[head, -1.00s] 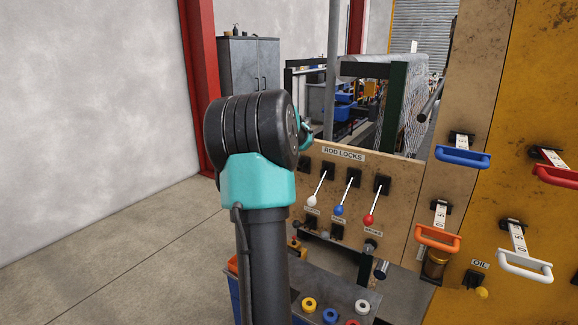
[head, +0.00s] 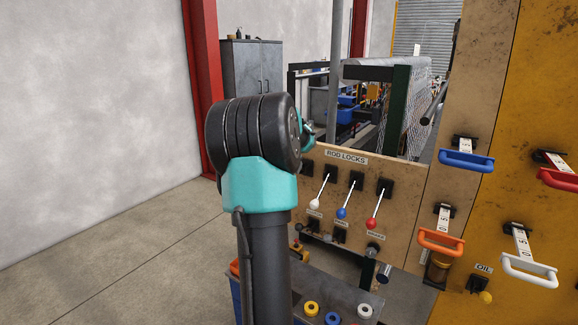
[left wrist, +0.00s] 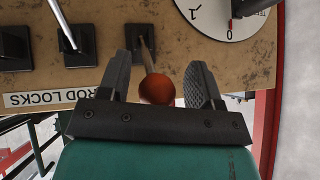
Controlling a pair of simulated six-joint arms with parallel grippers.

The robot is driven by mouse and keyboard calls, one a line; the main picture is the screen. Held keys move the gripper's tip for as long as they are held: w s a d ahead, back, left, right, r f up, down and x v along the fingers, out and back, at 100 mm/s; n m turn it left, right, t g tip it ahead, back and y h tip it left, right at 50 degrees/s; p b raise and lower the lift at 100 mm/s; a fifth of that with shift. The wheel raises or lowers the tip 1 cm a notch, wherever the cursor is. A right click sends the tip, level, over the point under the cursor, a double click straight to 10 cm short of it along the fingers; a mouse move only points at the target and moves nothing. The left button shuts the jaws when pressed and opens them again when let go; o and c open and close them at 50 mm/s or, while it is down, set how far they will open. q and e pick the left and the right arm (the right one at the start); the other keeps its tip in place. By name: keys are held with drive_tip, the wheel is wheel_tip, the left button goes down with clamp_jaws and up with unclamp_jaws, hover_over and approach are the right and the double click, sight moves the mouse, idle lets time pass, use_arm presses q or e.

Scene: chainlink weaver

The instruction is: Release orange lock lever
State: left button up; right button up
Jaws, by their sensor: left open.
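The orange lock lever shows in the left wrist view as a round orange knob (left wrist: 157,89) on a thin rod from a black mount on the tan panel. My left gripper (left wrist: 160,82) is open, with one finger on each side of the knob. A small gap shows on both sides; whether the knob touches the gripper's base bar I cannot tell. In the head view my own arm hides this lever and most of the gripper. The "ROD LOCKS" label (head: 346,157) is on the panel (head: 405,185). My right gripper is not in view.
White (head: 314,204), blue (head: 341,213) and red (head: 371,224) knobbed levers stand right of my arm. A dial (left wrist: 222,18) is near the lever. A separate orange pull handle (head: 440,243) and several others are at the right. Open floor lies left.

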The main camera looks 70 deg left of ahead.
use_arm(q)
drive_tip(key=v, duration=1.7)
drive_tip(key=shift+s, duration=0.1)
drive_tip(key=w+d+f+h, duration=0.3)
drive_tip(key=w+f, duration=0.3)
drive_tip(key=f, duration=0.6)
drive_tip(key=w+d+f+h, duration=0.25)
drive_tip(key=w+f, duration=0.35)
drive_tip(key=f, duration=0.6)
drive_tip(key=w+d+f+m+h, duration=0.1)
drive_tip(key=w+d+f, duration=0.4)
drive_tip(key=d+f, duration=0.25)
drive_tip(key=w+d+f+m+h, duration=0.1)
drive_tip(key=w+d+f+h, duration=0.1)
drive_tip(key=w+d+f, duration=0.6)
drive_tip(key=d+f+m+g+h, duration=0.2)
drive_tip(key=d+f+m, duration=0.1)
drive_tip(key=d+f, duration=1.25)
drive_tip(key=s+d+f+g, duration=0.1)
drive_tip(key=s+d+f, duration=0.1)
drive_tip(key=d, duration=0.6)
drive_tip(key=s+d+f+m+g, duration=0.1)
drive_tip(key=s+d+f, duration=0.2)
drive_tip(key=d, duration=0.6)
drive_tip(key=shift+d+m+h, duration=0.2)
drive_tip(key=shift+m+h, duration=0.1)
drive_tip(key=shift+h, duration=0.05)
